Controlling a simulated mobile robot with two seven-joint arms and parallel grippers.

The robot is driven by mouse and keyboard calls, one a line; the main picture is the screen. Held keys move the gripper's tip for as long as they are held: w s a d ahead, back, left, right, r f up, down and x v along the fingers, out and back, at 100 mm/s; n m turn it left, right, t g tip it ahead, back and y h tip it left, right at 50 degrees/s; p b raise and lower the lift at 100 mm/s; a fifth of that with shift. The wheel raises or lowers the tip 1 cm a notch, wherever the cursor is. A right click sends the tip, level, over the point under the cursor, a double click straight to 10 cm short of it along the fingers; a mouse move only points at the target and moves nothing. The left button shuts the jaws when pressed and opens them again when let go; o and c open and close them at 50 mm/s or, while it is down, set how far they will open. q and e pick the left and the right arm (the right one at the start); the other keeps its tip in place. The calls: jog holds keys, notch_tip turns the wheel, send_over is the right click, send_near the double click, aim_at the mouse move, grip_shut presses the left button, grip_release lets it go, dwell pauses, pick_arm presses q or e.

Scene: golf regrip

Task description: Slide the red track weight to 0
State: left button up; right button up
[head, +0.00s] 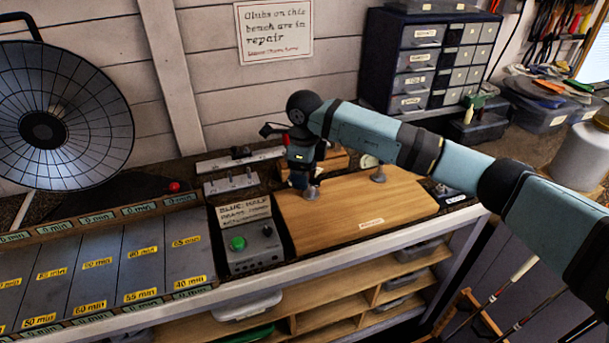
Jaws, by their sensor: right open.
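My right gripper (301,178) points down over the back left part of a wooden board (400,197) on the bench. It is open; its fingertips are small and dark, and I cannot tell whether anything lies between them. A small red spot (286,139) shows at the left side of the gripper. I cannot tell whether it is the red track weight or part of something else. The track and its 0 mark cannot be made out; the gripper and wrist hide part of the area behind. My left gripper is not in view.
A grey control box (252,245) with a green button stands left of the board. Behind it are a pale rail (240,160) and a small switch panel (231,184). A round fan-like heater (60,115) and labelled time slots (100,265) fill the left. A drawer cabinet (425,60) stands behind.

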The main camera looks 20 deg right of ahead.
jog(key=c, duration=1.1)
jog(key=shift+w+a+b, duration=0.4)
jog(key=shift+a, duration=0.25)
jog(key=shift+w+a+b, duration=0.35)
jog(key=shift+w+a, duration=0.05)
jog(key=shift+a, duration=0.2)
jog(key=o, duration=0.8)
jog(key=shift+r, duration=0.1)
